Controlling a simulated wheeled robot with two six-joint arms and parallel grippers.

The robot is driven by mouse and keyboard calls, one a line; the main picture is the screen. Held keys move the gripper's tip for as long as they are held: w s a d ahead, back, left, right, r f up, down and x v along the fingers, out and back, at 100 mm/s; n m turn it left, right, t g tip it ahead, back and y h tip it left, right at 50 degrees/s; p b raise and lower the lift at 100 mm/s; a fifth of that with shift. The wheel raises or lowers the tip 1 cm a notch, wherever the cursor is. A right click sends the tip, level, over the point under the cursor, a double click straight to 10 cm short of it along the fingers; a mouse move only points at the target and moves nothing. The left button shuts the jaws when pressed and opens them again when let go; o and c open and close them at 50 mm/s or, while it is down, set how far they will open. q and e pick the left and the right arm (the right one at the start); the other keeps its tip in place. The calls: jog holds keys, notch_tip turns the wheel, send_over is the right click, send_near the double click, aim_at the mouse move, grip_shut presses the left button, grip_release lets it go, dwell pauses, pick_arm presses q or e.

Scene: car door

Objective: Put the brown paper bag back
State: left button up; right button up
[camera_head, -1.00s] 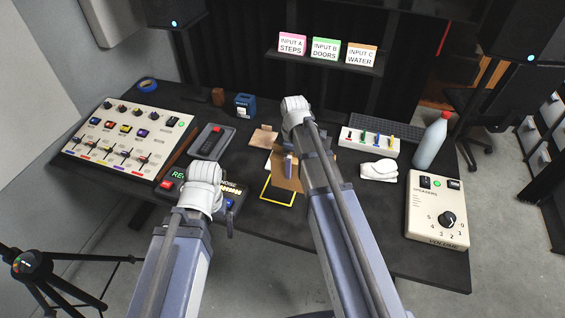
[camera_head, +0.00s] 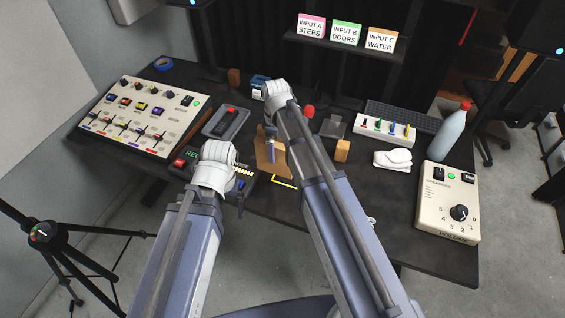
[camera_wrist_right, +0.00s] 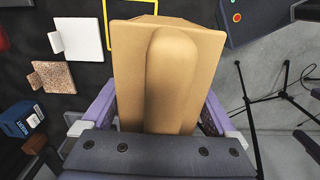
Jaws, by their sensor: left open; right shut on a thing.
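The brown paper bag (camera_head: 271,160) is held in my right gripper (camera_head: 270,147), above the dark desk in the head view. In the right wrist view the bag (camera_wrist_right: 205,55) fills the middle, between the two fingers. A yellow outline (camera_head: 285,183) on the desk shows just below and right of the bag in the head view, partly hidden by the bag and my right arm. The outline (camera_wrist_right: 107,25) also shows at the top of the wrist view. My left gripper (camera_head: 240,203) is open near the recorder panel (camera_head: 190,157); its jaws are small and partly hidden here.
A slider mixer (camera_head: 140,118) and grey pedal (camera_head: 227,122) stand left. A wooden block (camera_head: 342,150), switch box (camera_head: 388,129), white shaped object (camera_head: 392,159), bottle (camera_head: 453,132) and speaker volume box (camera_head: 449,203) stand right. A blue box (camera_head: 258,82) is behind my right wrist.

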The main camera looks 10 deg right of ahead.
jog(key=b, duration=0.1)
send_over(291, 178)
jog(key=w, duration=0.2)
jog(key=shift+s+d+f, duration=0.15)
jog(key=shift+d+f, duration=0.15)
jog(key=shift+f, duration=0.5)
jog(key=shift+f+b, duration=0.4)
jog(key=shift+b, duration=0.15)
notch_tip(291, 178, down, 5)
jog(key=b, duration=0.5)
jog(key=shift+f, duration=0.2)
jog(key=shift+f+b, duration=0.1)
jog(key=shift+b, duration=0.2)
notch_tip(291, 178, down, 4)
jog(key=b, duration=0.3)
jog(key=shift+r, duration=0.25)
jog(key=shift+b, duration=0.3)
jog(key=shift+f, duration=0.2)
jog(key=o, duration=1)
jog(key=shift+r, duration=0.1)
